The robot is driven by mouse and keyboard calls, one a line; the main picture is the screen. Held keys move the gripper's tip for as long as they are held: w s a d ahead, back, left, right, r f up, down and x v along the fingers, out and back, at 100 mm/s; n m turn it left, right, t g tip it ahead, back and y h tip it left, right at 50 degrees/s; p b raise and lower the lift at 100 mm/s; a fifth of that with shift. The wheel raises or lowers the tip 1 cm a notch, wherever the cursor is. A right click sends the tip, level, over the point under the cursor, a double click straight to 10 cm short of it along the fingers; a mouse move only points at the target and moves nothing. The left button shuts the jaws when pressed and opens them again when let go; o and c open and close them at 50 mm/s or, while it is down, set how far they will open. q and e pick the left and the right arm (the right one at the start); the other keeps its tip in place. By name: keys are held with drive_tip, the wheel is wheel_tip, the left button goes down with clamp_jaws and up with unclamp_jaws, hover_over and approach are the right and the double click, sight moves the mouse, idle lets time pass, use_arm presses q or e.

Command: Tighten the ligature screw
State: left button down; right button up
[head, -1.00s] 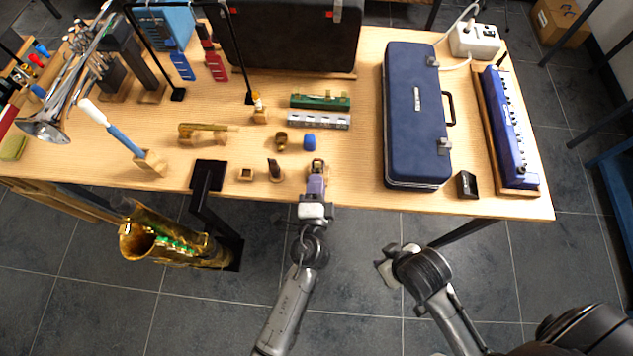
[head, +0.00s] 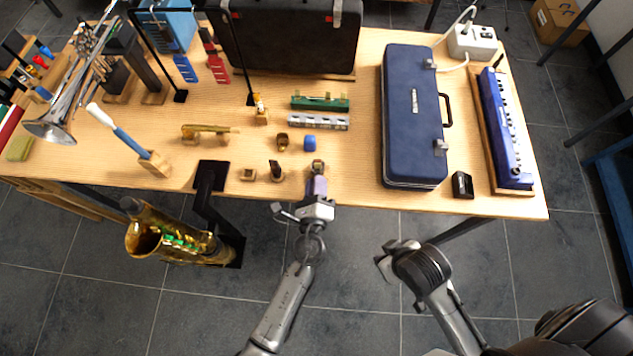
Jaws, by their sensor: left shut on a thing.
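My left gripper (head: 318,172) reaches over the table's front edge from below. Its fingers are shut on a small tan-gold piece (head: 318,163) at the front of the table, mostly hidden by the fingers. I cannot tell whether this is the ligature screw or what carries it. Just left of it a dark mouthpiece-like piece (head: 275,167) stands on a small wooden block. Behind it are a small gold ring-shaped piece (head: 282,141) and a blue cap (head: 310,143). My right gripper (head: 383,264) hangs in front of the table, away from everything; its jaw gap is unclear.
A navy case (head: 414,115) lies on the right, with a black wedge (head: 462,184) and a blue keyed instrument (head: 505,128) beyond. A gold neck piece (head: 208,131) lies to the left. A saxophone (head: 170,238) hangs by the front edge. Bare wood lies between gripper and case.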

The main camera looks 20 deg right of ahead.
use_arm(q)
drive_tip(key=shift+m, duration=0.6)
idle(0.3)
drive_tip(key=c, duration=1.1)
unclamp_jaws()
drive_tip(key=shift+o, duration=0.2)
drive_tip(key=v, duration=1.4)
drive_tip(key=shift+p, duration=0.4)
drive_tip(key=shift+w, duration=0.15)
